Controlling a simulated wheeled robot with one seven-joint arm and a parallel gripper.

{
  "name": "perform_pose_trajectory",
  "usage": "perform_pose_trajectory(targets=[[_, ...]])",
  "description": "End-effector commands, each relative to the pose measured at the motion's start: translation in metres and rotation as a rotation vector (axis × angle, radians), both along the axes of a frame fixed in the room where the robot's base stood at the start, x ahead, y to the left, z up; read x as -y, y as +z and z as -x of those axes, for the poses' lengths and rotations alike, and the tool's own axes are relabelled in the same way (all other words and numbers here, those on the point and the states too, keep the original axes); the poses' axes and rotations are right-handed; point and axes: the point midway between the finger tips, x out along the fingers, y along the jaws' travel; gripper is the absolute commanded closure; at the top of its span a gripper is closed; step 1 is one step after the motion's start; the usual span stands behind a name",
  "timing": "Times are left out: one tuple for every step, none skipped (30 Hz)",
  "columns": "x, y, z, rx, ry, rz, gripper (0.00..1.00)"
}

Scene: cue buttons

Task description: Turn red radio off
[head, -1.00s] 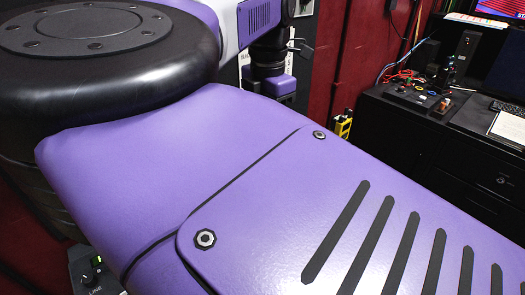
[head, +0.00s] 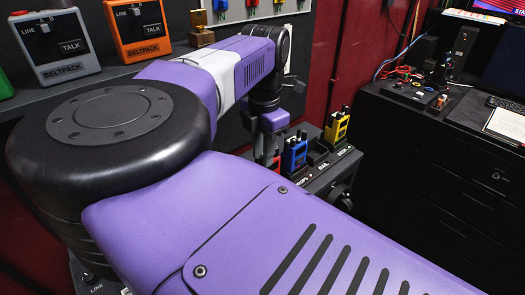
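My gripper (head: 271,146) points down over the left end of a dark radio rack (head: 319,181). Its fingers are small, dark and partly hidden, so I cannot tell whether they are open or shut. A small red patch (head: 276,162) shows just below it, apparently the red radio, mostly hidden by my gripper and arm. I cannot see its knob or whether they touch. A blue radio (head: 295,155) stands upright just to the right, and a yellow radio (head: 337,128) stands farther right.
An empty slot (head: 317,152) lies between the blue and yellow radios. A grey beltpack (head: 58,45) and an orange beltpack (head: 139,27) stand on a shelf at the upper left. A black cabinet (head: 450,170) with cables and devices on top is at right.

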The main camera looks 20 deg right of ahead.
Motion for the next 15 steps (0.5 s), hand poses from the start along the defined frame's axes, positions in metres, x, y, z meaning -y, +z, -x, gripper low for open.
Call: perform_pose_trajectory(targets=[[0.0000,0.0002,0.0000,0.000,0.000,0.000,0.87],[0.0000,0.0002,0.0000,0.000,0.000,0.000,0.93],[0.0000,0.0002,0.0000,0.000,0.000,0.000,1.00],[0.0000,0.0002,0.0000,0.000,0.000,0.000,1.00],[0.0000,0.0003,0.0000,0.000,0.000,0.000,1.00],[0.0000,0.0003,0.0000,0.000,0.000,0.000,1.00],[0.0000,0.0003,0.0000,0.000,0.000,0.000,1.00],[0.0000,0.0003,0.0000,0.000,0.000,0.000,1.00],[-0.0001,0.0003,-0.0001,0.000,0.003,0.000,1.00],[0.0000,0.0001,-0.0001,0.000,0.009,0.000,1.00],[-0.0002,0.0000,-0.0002,0.000,0.020,-0.001,1.00],[-0.0002,-0.0003,-0.0003,0.001,0.041,0.000,1.00],[-0.0002,-0.0004,-0.0005,0.001,0.062,-0.001,1.00],[-0.0003,-0.0005,-0.0007,0.002,0.085,-0.001,1.00],[-0.0004,-0.0004,-0.0008,0.002,0.119,-0.001,1.00]])
